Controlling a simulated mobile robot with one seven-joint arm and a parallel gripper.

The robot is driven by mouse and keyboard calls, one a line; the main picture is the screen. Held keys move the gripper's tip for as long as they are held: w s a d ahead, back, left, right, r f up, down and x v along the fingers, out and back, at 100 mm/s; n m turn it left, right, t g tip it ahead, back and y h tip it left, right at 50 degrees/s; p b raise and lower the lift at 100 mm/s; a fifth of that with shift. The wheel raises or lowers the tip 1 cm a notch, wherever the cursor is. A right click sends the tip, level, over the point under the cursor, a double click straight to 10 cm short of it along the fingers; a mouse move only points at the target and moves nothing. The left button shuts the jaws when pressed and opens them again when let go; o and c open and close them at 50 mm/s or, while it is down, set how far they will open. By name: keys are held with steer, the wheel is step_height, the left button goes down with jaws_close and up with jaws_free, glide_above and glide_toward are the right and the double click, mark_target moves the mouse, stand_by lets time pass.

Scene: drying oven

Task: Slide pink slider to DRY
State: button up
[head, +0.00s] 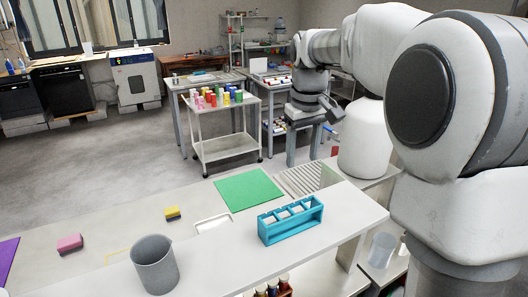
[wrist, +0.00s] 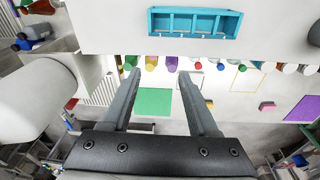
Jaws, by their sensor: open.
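A small pink block (head: 69,243), which may be the pink slider, lies on the left part of the light counter. It also shows right of centre in the wrist view (wrist: 266,106). No DRY label is readable in either view. My gripper (wrist: 159,74) is open, with nothing between its two fingers. In the head view my gripper (head: 328,110) hangs above the back right, far from the pink block.
A yellow block (head: 172,213), green mat (head: 248,190), purple mat (head: 7,257) and yellow outline (head: 116,256) are on the counter (head: 125,230). A grey cup (head: 154,265) and blue rack (head: 290,221) stand in front on a white shelf. A cart (head: 226,148) stands behind.

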steer(key=w+f+n+g+p, duration=0.1)
steer(key=w+f+p, duration=0.1)
steer(key=w, duration=0.5)
steer(key=f, duration=1.7)
steer(key=shift+s+d+f+p, duration=0.1)
steer(key=shift+d+f+p, duration=0.2)
steer(key=shift+p, duration=0.1)
jaws_close()
